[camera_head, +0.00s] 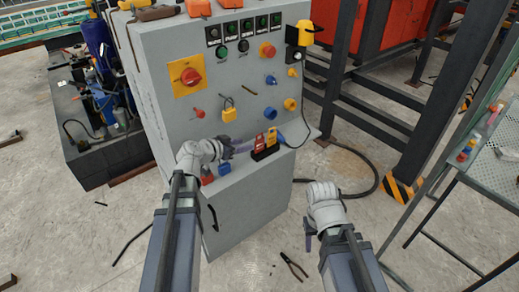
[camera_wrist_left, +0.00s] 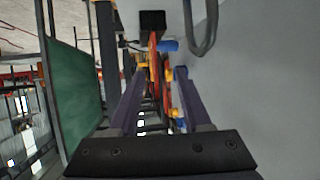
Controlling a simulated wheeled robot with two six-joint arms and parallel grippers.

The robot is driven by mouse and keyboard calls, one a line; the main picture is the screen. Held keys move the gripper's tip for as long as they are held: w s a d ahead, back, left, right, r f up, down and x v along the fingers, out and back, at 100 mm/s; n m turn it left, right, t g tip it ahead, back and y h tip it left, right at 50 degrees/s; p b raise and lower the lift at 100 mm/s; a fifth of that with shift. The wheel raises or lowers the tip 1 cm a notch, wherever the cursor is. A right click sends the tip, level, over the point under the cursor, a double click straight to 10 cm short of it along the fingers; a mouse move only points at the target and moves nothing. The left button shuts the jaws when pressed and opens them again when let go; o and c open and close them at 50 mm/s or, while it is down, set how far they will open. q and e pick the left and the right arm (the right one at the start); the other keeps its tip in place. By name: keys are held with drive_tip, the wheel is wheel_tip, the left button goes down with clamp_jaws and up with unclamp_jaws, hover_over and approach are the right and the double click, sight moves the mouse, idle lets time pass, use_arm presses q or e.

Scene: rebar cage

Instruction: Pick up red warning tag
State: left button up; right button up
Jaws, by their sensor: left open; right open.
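The red warning tag (camera_head: 259,143) stands upright in a small black holder (camera_head: 264,154) on the cabinet's ledge, beside a yellow tag (camera_head: 271,138). My left gripper (camera_head: 242,146) is open just left of the red tag, its fingers pointing at it. In the left wrist view the red tag (camera_wrist_left: 154,52) shows edge-on in the gap between the open fingertips (camera_wrist_left: 160,72). I cannot tell whether the tips are around it or short of it; no contact shows. The black holder (camera_wrist_left: 152,22) is above it there. My right gripper (camera_head: 309,238) hangs empty at the lower right.
The grey cabinet (camera_head: 245,195) carries switches, buttons and a yellow padlock (camera_head: 228,110). A black cable (camera_head: 350,192) and pliers (camera_head: 293,266) lie on the floor. A dark steel frame (camera_head: 425,120) stands right.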

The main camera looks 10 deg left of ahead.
sight(256, 144)
use_arm(q)
drive_tip(key=shift+s+d+b+x, duration=0.15)
drive_tip(key=shift+b+x, duration=0.5)
drive_tip(key=shift+x, duration=1.05)
drive_tip(key=shift+s+d+b+x, duration=0.15)
drive_tip(key=shift+b+x, duration=0.5)
drive_tip(key=shift+x, duration=1.1)
clamp_jaws()
